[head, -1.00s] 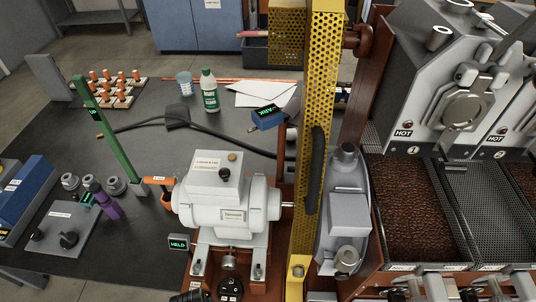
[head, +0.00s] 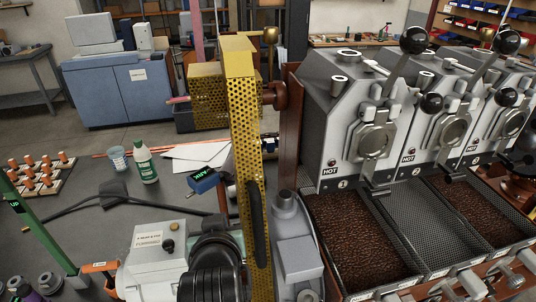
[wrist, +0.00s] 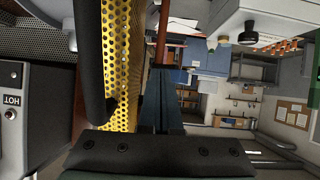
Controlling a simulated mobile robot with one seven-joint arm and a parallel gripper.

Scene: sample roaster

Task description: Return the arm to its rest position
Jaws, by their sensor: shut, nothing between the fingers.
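My gripper (wrist: 162,74) shows in the wrist view as dark blue-grey fingers reaching up from a dark block with screws. The fingers are together and nothing is between them. The yellow perforated guard (wrist: 118,50) stands left of the fingers, with its black handle nearer the camera. My fingers cannot be made out in the head view.
Roaster units (head: 365,120) marked HOT stand at the right, with trays of dark beans (head: 355,235) below. A green-labelled bottle (head: 144,163), a cup (head: 118,158) and a blue block (head: 203,181) sit on the dark bench. A green post (head: 38,230) stands at the left.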

